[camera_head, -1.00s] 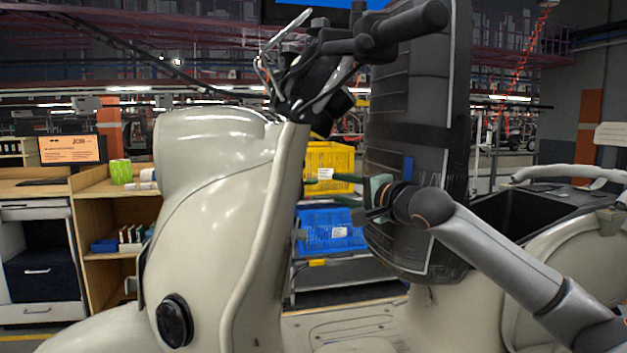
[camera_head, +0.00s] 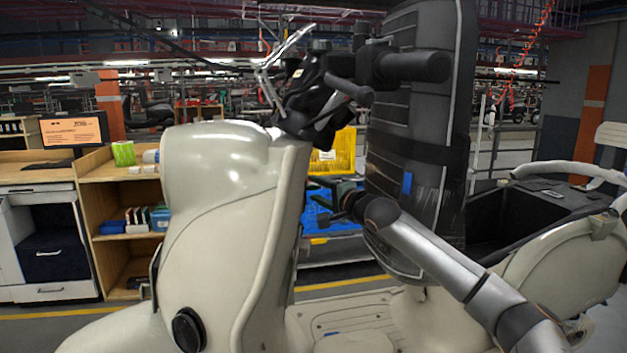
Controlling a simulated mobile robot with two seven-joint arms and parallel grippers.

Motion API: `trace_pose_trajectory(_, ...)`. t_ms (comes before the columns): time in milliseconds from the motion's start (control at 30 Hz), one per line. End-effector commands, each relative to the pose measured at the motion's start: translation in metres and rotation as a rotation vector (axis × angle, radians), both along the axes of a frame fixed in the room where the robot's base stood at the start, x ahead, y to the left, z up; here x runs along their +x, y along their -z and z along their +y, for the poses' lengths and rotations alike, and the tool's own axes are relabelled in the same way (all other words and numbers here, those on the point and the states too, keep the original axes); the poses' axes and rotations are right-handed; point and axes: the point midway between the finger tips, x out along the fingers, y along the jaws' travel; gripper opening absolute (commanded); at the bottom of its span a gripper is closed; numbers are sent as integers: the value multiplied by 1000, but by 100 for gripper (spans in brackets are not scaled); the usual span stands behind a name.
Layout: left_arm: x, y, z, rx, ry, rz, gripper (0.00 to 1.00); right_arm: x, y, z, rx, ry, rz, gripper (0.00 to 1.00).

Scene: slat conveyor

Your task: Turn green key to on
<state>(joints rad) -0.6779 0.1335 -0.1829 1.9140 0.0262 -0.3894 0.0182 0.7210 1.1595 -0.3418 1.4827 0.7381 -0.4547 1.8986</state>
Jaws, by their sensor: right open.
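My right gripper (camera_head: 322,196) is open, with its dark green fingers pointing left at the inner side of the cream scooter's front shield (camera_head: 270,240). The fingertips are close to the shield's inner edge; I cannot tell whether they touch anything. No green key can be made out; the spot in front of the fingers is partly hidden by the shield edge. The handlebar (camera_head: 410,66) with its black grips is above the gripper. My left gripper is not in view.
A black padded seat-like panel (camera_head: 415,130) stands upright just right of my gripper. Yellow (camera_head: 340,152) and blue (camera_head: 340,218) crates are behind. A wooden shelf (camera_head: 115,190) and monitor (camera_head: 75,131) stand at left. The scooter's floorboard (camera_head: 345,315) is clear below.

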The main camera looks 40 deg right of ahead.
Motion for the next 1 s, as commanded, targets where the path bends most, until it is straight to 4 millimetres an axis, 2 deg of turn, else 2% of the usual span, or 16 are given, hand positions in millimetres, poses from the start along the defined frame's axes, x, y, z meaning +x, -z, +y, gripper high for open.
trace_pose_trajectory(200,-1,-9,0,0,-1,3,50,17,-1,-3,3,1,-1,48)
trace_pose_trajectory(567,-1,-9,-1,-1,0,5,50,21,1,-4,0,1,1,48)
trace_pose_trajectory(1000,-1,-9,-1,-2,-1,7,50,21,1,-4,0,1,1,0)
